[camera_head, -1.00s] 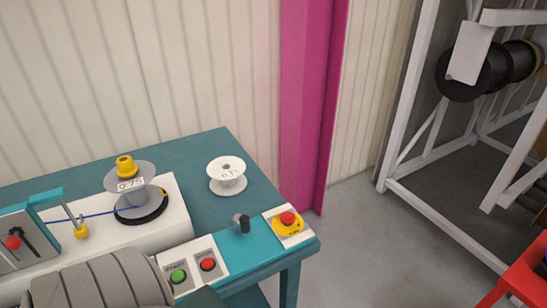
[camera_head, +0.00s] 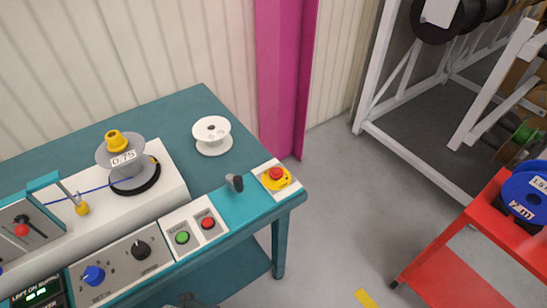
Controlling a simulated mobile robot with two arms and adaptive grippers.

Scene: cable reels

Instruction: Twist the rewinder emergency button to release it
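The rewinder emergency button is a red mushroom knob (camera_head: 276,173) on a yellow round base (camera_head: 282,183). It sits on a white plate at the right front corner of the teal bench (camera_head: 236,206). I cannot tell from here whether the knob is pressed in. Nothing covers it. Neither of my grippers can be made out; only a small dark shape, perhaps part of my arm, shows at the bottom edge, well left of and below the button.
A black lever (camera_head: 235,183), a red push button (camera_head: 208,223) and a green one (camera_head: 182,237) are left of the emergency button. A white spool (camera_head: 212,136) stands behind. A red cart (camera_head: 480,250) with a blue reel (camera_head: 528,195) is at right. Floor between is clear.

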